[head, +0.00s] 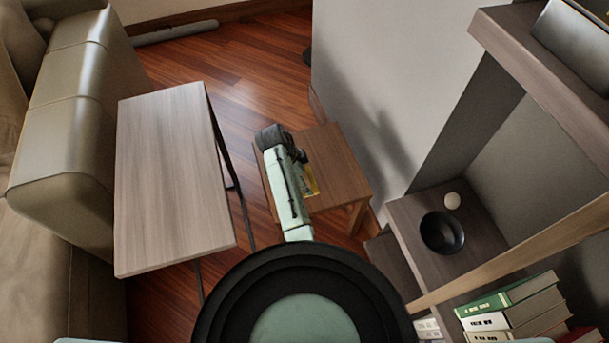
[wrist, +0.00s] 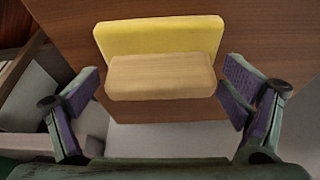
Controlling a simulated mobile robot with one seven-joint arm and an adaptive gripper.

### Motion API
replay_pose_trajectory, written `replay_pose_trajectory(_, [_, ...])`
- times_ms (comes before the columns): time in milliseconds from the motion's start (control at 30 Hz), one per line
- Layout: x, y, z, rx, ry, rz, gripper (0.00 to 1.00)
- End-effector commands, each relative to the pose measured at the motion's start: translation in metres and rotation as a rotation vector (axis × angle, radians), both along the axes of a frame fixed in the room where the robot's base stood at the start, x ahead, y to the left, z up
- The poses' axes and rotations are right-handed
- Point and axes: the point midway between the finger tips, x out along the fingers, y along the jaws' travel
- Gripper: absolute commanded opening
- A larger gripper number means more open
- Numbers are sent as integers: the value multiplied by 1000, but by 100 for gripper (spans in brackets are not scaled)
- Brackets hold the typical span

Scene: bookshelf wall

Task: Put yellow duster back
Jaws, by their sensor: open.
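The yellow duster shows in the wrist view as a yellow pad (wrist: 160,36) with a pale wooden block (wrist: 160,80) on its near side. It lies on or just above a brown wooden surface. My gripper (wrist: 162,88) is open, with one finger left of the duster and one right of it. Gaps show between the fingers and the duster, so it is not held. In the head view a small yellow part of the duster (head: 312,182) shows beside my arm over the small wooden table (head: 338,165); my arm hides the rest.
A long grey-wood table (head: 170,180) and a beige sofa (head: 75,130) stand at the left. A white wall (head: 385,80) stands behind the small table.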

Motion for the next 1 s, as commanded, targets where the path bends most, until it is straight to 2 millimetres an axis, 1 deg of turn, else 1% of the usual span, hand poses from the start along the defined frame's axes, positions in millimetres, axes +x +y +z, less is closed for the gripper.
replay_pose_trajectory(267, [0, 0, 0, 0, 0, 0, 95])
replay_pose_trajectory(433, [0, 4, 11, 1, -3, 2, 95])
replay_pose_trajectory(567, [-2, 13, 32, 1, -5, 3, 95])
replay_pose_trajectory(700, [-4, 25, 63, 1, -7, 3, 95])
replay_pose_trajectory(867, [-8, 36, 93, 0, -6, 2, 95])
replay_pose_trajectory(900, [-10, 37, 104, 0, -1, 1, 95])
replay_pose_trajectory(1000, [-11, 41, 112, 1, 1, 1, 95])
